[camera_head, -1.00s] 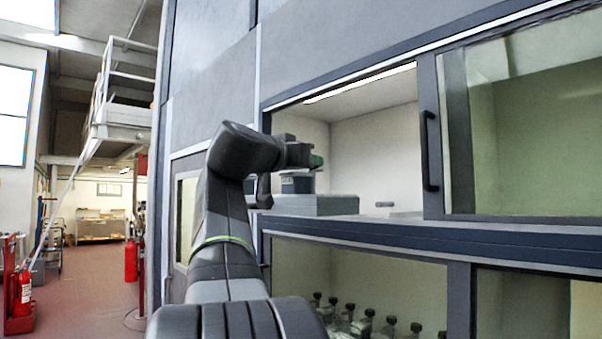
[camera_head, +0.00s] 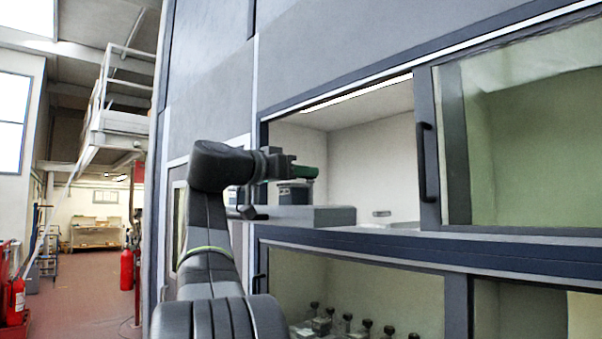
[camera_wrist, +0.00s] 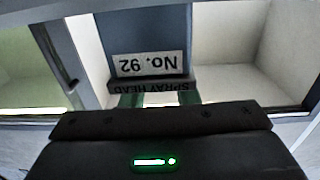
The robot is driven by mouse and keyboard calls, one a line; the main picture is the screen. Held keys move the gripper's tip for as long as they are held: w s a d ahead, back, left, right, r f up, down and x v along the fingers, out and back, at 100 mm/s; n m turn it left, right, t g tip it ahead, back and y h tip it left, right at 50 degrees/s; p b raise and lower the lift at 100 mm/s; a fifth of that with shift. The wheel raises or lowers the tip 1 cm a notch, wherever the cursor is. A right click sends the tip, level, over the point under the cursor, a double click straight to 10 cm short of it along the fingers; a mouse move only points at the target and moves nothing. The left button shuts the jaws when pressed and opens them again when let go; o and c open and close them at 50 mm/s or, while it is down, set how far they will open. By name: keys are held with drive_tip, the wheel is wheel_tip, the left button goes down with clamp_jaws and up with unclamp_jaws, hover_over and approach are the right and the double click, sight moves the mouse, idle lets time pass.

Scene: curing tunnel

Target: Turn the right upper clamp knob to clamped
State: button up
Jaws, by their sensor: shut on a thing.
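My gripper (camera_head: 308,172) reaches into the open upper bay, above a grey block. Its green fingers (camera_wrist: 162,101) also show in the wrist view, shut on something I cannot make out. Just past the fingers is a blue-grey piece (camera_wrist: 148,25) with upside-down labels reading "No. 92" and "SPRAY HEAD". A small dark labelled box (camera_head: 296,195) sits on the grey block (camera_head: 325,215), just below my gripper. I cannot make out the right upper clamp knob or its setting.
A sliding glass panel with a dark handle (camera_head: 427,162) covers the right of the upper bay. The sill (camera_head: 470,245) runs below it. Several dark-topped pieces (camera_head: 366,326) stand in the lower bay. A red extinguisher (camera_head: 127,270) stands at left.

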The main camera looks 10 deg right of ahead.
drive_tip(key=o, duration=1)
drive_tip(key=shift+a, duration=0.1)
drive_tip(key=b+v, duration=0.2)
drive_tip(key=v, duration=1.1)
drive_tip(key=shift+s+a+b, duration=0.2)
drive_tip(key=shift+a+b, duration=0.1)
drive_tip(key=shift+b, duration=0.05)
